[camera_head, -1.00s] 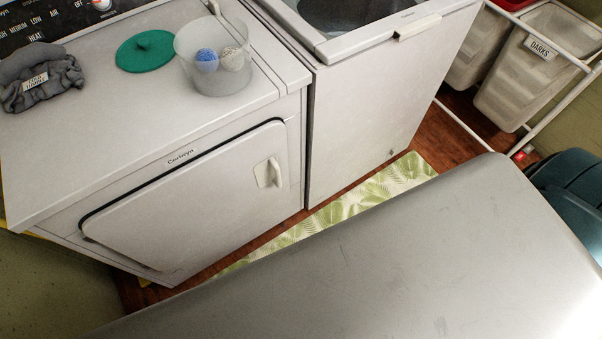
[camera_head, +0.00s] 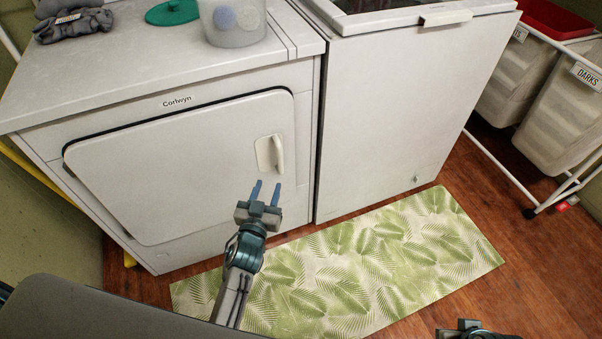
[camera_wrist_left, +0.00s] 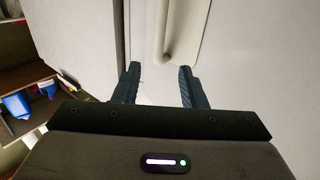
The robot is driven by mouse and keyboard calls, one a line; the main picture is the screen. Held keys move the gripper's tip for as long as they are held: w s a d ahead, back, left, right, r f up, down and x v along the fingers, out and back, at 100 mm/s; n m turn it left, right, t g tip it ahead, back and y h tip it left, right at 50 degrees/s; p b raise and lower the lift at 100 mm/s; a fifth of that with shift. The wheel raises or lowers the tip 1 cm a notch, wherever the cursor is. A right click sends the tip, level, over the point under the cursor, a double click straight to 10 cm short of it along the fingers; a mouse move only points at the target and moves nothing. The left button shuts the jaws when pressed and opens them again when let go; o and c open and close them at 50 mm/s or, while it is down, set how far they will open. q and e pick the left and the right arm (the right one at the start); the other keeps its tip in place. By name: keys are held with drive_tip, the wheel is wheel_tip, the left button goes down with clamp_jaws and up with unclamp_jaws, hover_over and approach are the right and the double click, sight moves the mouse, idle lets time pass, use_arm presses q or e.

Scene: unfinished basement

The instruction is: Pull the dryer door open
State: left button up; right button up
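The white dryer (camera_head: 60,140) stands at the left with its door (camera_head: 170,170) closed flush in its front. The door's pale vertical handle (camera_head: 278,153) is near the door's right edge. It also shows at the top of the left wrist view (camera_wrist_left: 178,32). My left gripper (camera_head: 267,187) is open and empty, its two blue fingers pointing at the door just below the handle. In the left wrist view the fingers (camera_wrist_left: 159,72) are apart, with the handle ahead and not between them. Part of my right gripper (camera_head: 474,328) shows at the bottom edge; its fingers cannot be made out.
A leaf-patterned mat (camera_head: 400,255) lies on the wood floor before both. A wheeled laundry sorter (camera_head: 565,120) stands at the right.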

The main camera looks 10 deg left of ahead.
sight(279, 156)
use_arm(q)
drive_tip(key=w, duration=1.1)
drive_tip(key=shift+b, duration=0.4)
clamp_jaws()
